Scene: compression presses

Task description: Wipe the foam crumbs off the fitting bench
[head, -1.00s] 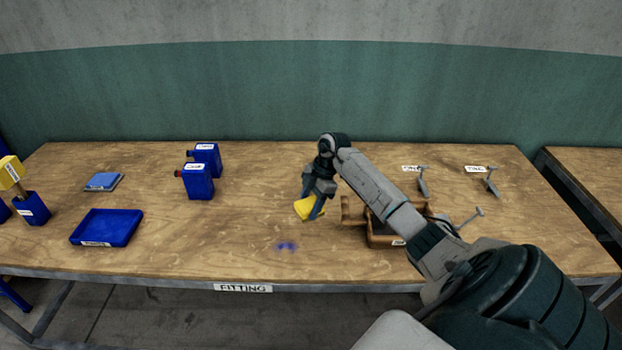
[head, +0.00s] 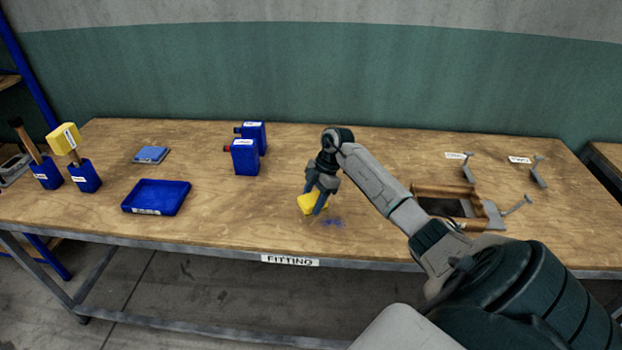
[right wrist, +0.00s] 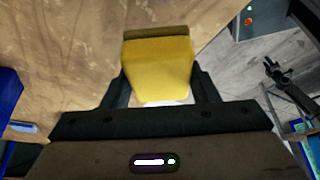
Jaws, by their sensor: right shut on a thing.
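The fitting bench (head: 225,210) is a wooden-topped bench with a FITTING label on its front edge. A small scatter of blue crumbs (head: 334,222) lies on it near the front edge. My right gripper (head: 316,204) is shut on a yellow sponge (head: 309,202), just left of the crumbs and low over the bench top. In the right wrist view the sponge (right wrist: 158,68) sits between the two fingers. Whether it touches the wood I cannot tell. My left gripper is not in view.
A blue tray (head: 183,207), two blue bottles (head: 245,158), a blue pad (head: 151,154) and blue holders (head: 86,178) with tools stand to the left. A wooden box (head: 425,191) and metal brackets (head: 468,168) stand to the right. The middle bench is mostly clear.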

